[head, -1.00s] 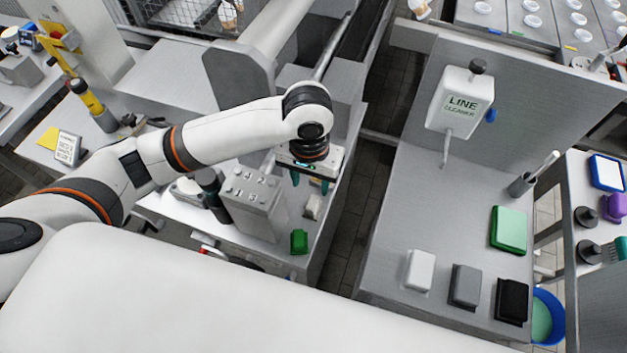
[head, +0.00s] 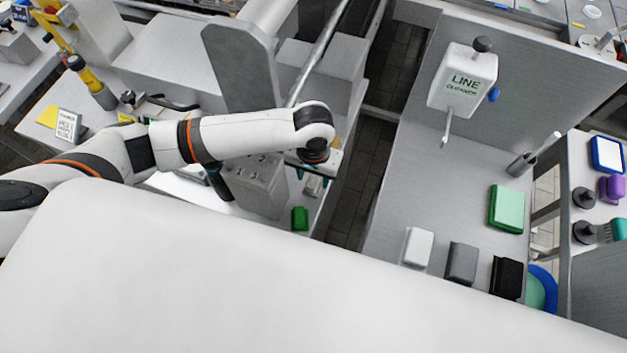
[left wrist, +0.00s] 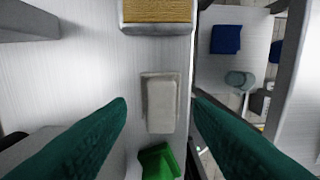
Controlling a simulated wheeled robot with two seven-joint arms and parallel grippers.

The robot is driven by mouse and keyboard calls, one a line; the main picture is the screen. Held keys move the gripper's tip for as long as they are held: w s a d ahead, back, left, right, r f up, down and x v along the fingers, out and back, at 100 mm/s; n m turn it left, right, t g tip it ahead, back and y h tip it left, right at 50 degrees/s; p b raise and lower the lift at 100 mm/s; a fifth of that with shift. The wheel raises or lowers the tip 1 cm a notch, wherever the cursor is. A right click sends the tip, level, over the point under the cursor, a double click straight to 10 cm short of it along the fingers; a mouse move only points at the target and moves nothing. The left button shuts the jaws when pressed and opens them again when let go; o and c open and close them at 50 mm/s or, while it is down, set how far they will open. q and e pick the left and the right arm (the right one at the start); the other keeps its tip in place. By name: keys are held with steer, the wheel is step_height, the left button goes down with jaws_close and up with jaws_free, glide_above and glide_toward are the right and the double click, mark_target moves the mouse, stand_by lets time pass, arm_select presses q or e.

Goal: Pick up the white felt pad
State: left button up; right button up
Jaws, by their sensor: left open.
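A whitish felt pad on a slightly darker base lies on the left bench, showing in the head view (head: 314,186) and in the left wrist view (left wrist: 161,104). My left gripper (head: 316,172) is above it, open and empty. In the left wrist view its two teal fingers (left wrist: 160,98) stand on either side of the pad, apart from it. Another white pad (head: 417,247) lies on the right bench, left of a grey pad (head: 461,263) and a black pad (head: 507,277). My right gripper is not in view.
A green block (left wrist: 158,162) lies close beside the pad. A tan-topped block (left wrist: 157,12) stands on its other side. A grey numbered box (head: 257,185) stands left of the gripper. The bench edge is close on the right. The right bench holds a LINE CLEANER dispenser (head: 463,80) and a green pad (head: 507,208).

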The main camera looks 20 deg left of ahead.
mark_target(313, 180)
arm_select(q)
steer(key=shift+f, duration=0.65)
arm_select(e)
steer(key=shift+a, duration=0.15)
arm_select(q)
jaws_close()
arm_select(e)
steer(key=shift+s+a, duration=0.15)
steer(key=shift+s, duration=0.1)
arm_select(q)
step_height(313, 180, up, 10)
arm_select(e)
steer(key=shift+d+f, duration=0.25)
